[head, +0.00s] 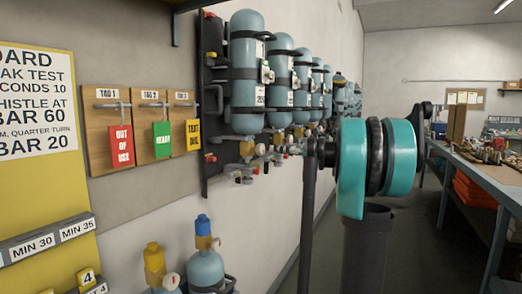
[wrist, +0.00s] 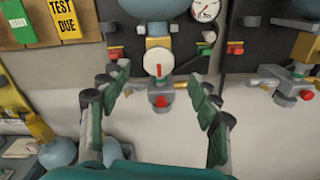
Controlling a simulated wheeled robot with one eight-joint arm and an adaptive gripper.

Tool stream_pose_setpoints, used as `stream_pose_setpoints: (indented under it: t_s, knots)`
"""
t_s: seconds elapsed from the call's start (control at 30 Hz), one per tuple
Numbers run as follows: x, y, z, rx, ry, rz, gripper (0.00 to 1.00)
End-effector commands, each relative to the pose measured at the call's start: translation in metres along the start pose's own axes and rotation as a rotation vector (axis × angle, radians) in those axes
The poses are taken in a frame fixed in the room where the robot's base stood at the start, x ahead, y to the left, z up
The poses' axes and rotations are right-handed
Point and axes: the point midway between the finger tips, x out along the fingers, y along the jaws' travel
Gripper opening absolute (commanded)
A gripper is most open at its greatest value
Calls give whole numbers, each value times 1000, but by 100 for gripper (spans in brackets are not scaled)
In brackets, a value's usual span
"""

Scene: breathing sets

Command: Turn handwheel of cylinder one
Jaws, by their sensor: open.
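Several blue-grey cylinders hang in a row on dark wall boards; the nearest (head: 247,70) is on the left, and I take it as cylinder one. Below it is a brass valve (head: 247,148). In the wrist view a brass fitting (wrist: 158,44), a white round dial with a red pointer (wrist: 158,64) and a red knob (wrist: 162,102) below it are ahead. I cannot tell which part is the handwheel. My gripper (wrist: 155,84) is open and empty, its fingers on either side of the dial and knob and seemingly short of them. In the head view my arm partly hides the fittings.
Three hanging tags, red (head: 121,140), green (head: 162,140) and yellow (head: 193,135), are left of the cylinders. Lower cylinders with yellow and blue tops (head: 204,265) stand below. A workbench (head: 487,180) is at the right, with floor space before it.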

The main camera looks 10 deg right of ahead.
Motion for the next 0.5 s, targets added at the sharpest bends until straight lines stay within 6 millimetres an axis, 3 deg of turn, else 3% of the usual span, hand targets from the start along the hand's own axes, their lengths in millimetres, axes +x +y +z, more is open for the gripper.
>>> stream_pose_setpoints:
  t_s: [0.2,0.5]
  knots:
    - [44,1,0,-1,1,3,62]
    - [79,1,0,-1,1,1,62]
